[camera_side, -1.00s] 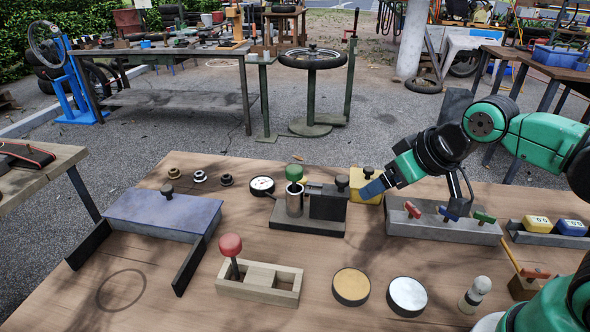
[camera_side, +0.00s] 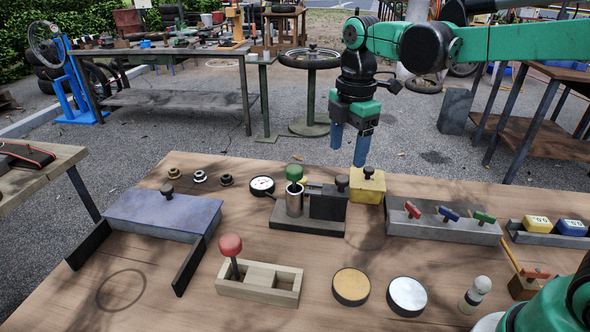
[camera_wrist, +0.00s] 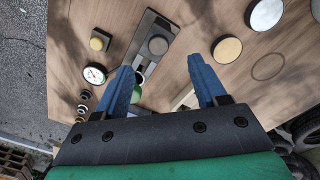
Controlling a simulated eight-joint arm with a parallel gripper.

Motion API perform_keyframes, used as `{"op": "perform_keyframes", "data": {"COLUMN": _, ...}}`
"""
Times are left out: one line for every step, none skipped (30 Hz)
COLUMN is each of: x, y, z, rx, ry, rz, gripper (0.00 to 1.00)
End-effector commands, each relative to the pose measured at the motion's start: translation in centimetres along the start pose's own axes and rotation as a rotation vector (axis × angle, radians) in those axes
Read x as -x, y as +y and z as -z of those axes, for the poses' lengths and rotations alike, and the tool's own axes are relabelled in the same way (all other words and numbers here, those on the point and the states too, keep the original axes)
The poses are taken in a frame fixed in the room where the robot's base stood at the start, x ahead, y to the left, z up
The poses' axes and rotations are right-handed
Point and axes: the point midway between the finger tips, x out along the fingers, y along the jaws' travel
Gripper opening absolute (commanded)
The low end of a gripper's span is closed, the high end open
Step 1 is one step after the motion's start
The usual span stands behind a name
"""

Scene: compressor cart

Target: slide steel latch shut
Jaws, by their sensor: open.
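A dark fixture plate (camera_side: 318,226) lies mid-table. It carries a steel cylinder (camera_side: 294,204) with a green knob (camera_side: 294,173) and a dark block (camera_side: 328,205) with a black knob on top. I cannot tell for sure which part is the steel latch. My gripper (camera_side: 349,150) is open and empty, its blue fingers pointing down, raised above the table's back edge near the fixture. In the wrist view the fixture's black knob (camera_wrist: 158,46) shows beyond the fingers (camera_wrist: 160,68), and the green knob (camera_wrist: 136,94) is partly hidden by the left finger.
A yellow block (camera_side: 368,187) stands right of the fixture, a gauge (camera_side: 262,185) left. A grey block (camera_side: 440,231) with several coloured handles is further right. A wooden tray (camera_side: 262,284) with a red-knobbed stick and two discs (camera_side: 351,286) (camera_side: 407,296) lie in front.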

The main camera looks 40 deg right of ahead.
Motion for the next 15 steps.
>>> {"op": "perform_keyframes", "data": {"x": -0.1, "y": 0.2, "z": 0.0, "rx": 0.035, "ry": -0.001, "rz": 0.014, "gripper": 0.65}}
{"op": "perform_keyframes", "data": {"x": -0.2, "y": 0.3, "z": 0.0, "rx": 0.050, "ry": -0.001, "rz": 0.019, "gripper": 0.65}}
{"op": "perform_keyframes", "data": {"x": -0.4, "y": 0.4, "z": 0.0, "rx": 0.064, "ry": -0.001, "rz": 0.024, "gripper": 0.65}}
{"op": "perform_keyframes", "data": {"x": -0.6, "y": 0.4, "z": 0.0, "rx": 0.070, "ry": -0.001, "rz": 0.027, "gripper": 0.65}}
{"op": "perform_keyframes", "data": {"x": -0.8, "y": 0.4, "z": 0.0, "rx": 0.073, "ry": -0.001, "rz": 0.028, "gripper": 0.65}}
{"op": "perform_keyframes", "data": {"x": -1.2, "y": 0.4, "z": 0.0, "rx": 0.074, "ry": -0.001, "rz": 0.028, "gripper": 0.65}}
{"op": "perform_keyframes", "data": {"x": -1.6, "y": 0.4, "z": 0.0, "rx": 0.074, "ry": -0.001, "rz": 0.028, "gripper": 0.65}}
{"op": "perform_keyframes", "data": {"x": -2.0, "y": 0.4, "z": 0.0, "rx": 0.073, "ry": -0.001, "rz": 0.027, "gripper": 0.65}}
{"op": "perform_keyframes", "data": {"x": -2.5, "y": 0.3, "z": 0.0, "rx": 0.073, "ry": -0.001, "rz": 0.027, "gripper": 0.65}}
{"op": "perform_keyframes", "data": {"x": -2.9, "y": 0.3, "z": 0.0, "rx": 0.072, "ry": -0.001, "rz": 0.026, "gripper": 0.65}}
{"op": "perform_keyframes", "data": {"x": -3.3, "y": 0.3, "z": 0.0, "rx": 0.072, "ry": -0.001, "rz": 0.026, "gripper": 0.65}}
{"op": "perform_keyframes", "data": {"x": -3.8, "y": 0.3, "z": 0.0, "rx": 0.072, "ry": -0.001, "rz": 0.026, "gripper": 0.65}}
{"op": "perform_keyframes", "data": {"x": -4.2, "y": 0.3, "z": 0.0, "rx": 0.071, "ry": -0.001, "rz": 0.026, "gripper": 0.65}}
{"op": "perform_keyframes", "data": {"x": -4.5, "y": 0.3, "z": 0.0, "rx": 0.071, "ry": -0.001, "rz": 0.025, "gripper": 0.65}}
{"op": "perform_keyframes", "data": {"x": -4.9, "y": 0.3, "z": 0.0, "rx": 0.071, "ry": -0.001, "rz": 0.025, "gripper": 0.65}}
